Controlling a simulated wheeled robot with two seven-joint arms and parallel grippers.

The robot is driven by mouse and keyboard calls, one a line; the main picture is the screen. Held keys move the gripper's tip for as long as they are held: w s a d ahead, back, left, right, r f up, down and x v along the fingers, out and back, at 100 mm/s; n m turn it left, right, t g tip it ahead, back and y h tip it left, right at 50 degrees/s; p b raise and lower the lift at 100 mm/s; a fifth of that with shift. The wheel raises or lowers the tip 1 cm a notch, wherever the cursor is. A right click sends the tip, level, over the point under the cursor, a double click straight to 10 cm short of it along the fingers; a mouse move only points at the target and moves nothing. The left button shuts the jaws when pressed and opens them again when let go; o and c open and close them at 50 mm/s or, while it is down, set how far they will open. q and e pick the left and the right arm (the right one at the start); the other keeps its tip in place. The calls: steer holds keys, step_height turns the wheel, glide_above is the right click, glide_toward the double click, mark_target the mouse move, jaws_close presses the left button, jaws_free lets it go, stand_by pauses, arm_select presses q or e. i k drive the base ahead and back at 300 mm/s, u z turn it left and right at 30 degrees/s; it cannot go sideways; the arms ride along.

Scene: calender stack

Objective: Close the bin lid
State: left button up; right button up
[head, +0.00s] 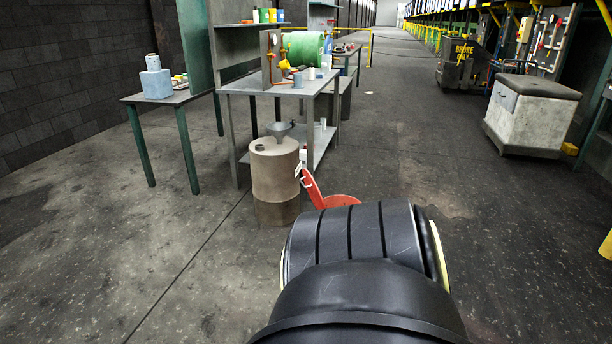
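Two bin-like things stand at the right in the head view. A dark bin (451,75) with a yellow "BROKE" label stands far back; its top is too small and cluttered to tell whether a lid is open. Nearer, a dirty white box-shaped bin (522,122) has a dark lid (540,87) that lies flat over its top and looks shut. I cannot tell which bin the task names. A large black rounded part, likely my own arm, fills the lower middle. Neither gripper shows, and both bins are well beyond the black part.
A tan drum (274,182) with a funnel (279,130) stands left of centre, beside a red curved object (338,200) partly hidden by the black part. Behind it is a metal workbench (262,86); a green-legged table (187,146) stands left. Open floor runs between bench and bins.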

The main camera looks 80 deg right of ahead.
mark_target(316, 196)
steer(key=z, duration=2.7)
steer(key=i, duration=0.7)
